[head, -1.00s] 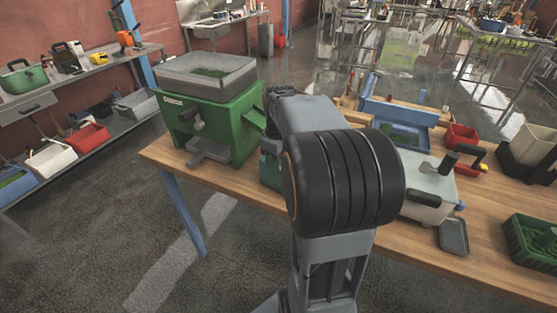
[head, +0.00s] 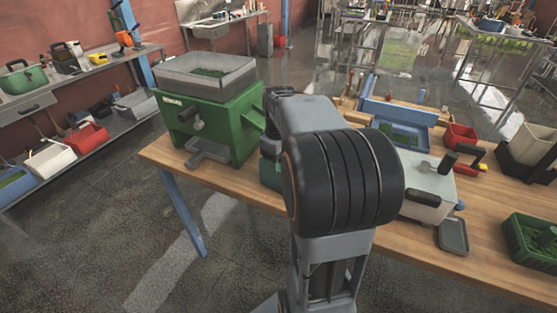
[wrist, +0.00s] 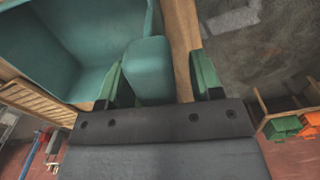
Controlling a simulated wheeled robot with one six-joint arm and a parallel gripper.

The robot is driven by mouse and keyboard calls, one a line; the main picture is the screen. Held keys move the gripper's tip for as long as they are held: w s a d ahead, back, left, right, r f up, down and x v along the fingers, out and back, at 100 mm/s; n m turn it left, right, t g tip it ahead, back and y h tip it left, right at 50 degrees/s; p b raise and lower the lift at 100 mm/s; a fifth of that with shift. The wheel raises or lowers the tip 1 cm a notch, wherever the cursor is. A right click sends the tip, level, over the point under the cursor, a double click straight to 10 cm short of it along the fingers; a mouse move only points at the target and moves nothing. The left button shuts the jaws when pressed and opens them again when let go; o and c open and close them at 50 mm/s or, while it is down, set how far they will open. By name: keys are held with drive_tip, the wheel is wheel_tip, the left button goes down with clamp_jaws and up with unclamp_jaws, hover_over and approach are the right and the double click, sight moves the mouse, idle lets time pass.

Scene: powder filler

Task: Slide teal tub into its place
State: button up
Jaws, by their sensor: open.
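The teal tub (wrist: 85,45) fills the upper left of the wrist view, its open inside facing the camera. A rounded teal block, seemingly its handle (wrist: 148,68), sticks out between my fingers. My gripper (wrist: 157,75) is open, with one green finger on each side of the block; I cannot tell whether either finger touches it. In the head view a small part of the tub (head: 269,172) shows on the bench beside the green machine (head: 215,125). My arm hides the rest of it and the gripper there.
The green machine carries a grey hopper (head: 170,82) with green powder. A white-topped unit (head: 425,190), a blue tray (head: 398,115), a red bin (head: 459,137) and a green crate (head: 530,243) stand to the right on the wooden bench (head: 350,245).

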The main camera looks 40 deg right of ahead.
wheel_tip(320, 180, up, 14)
drive_tip(key=p, duration=0.1)
idle(0.5)
